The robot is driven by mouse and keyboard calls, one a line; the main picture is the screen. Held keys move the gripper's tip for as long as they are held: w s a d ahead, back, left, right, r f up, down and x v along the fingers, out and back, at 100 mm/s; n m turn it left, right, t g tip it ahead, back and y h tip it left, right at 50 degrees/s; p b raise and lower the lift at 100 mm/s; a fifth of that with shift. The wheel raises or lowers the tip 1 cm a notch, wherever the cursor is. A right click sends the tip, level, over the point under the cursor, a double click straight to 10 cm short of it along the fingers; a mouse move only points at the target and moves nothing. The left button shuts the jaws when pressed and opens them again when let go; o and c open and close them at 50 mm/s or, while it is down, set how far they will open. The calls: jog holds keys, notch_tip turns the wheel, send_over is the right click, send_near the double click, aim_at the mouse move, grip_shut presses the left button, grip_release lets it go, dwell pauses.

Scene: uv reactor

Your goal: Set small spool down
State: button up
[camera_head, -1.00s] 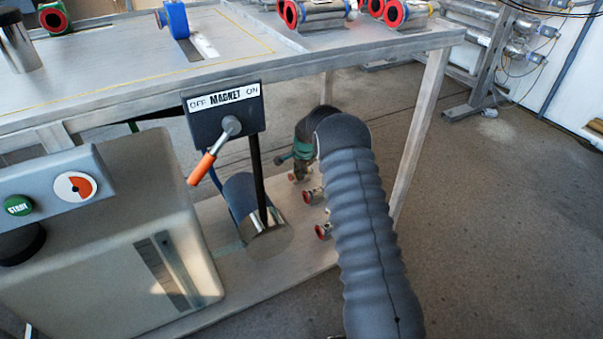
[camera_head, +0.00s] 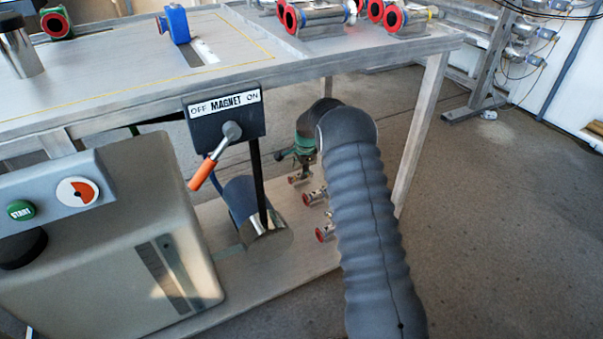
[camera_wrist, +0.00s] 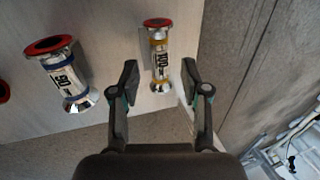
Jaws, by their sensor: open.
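A small spool (camera_wrist: 160,58) with a red flange, yellow bands and a label that seems to read 100 lies on a pale shelf in the wrist view. My gripper (camera_wrist: 160,84) is open, with one finger on each side of the spool's near, metal end.
A second spool (camera_wrist: 65,75) with blue bands lies left of it. Two more red-flanged spools (camera_head: 314,197) (camera_head: 325,233) lie nearby on the lower shelf (camera_head: 285,275). A table leg (camera_head: 420,135), the magnet switch box (camera_head: 226,118) and the tabletop (camera_head: 110,75) surround this space.

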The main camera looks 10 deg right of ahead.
jog(key=v, duration=0.3)
jog(key=shift+s+r, duration=0.1)
jog(key=shift+r, duration=0.25)
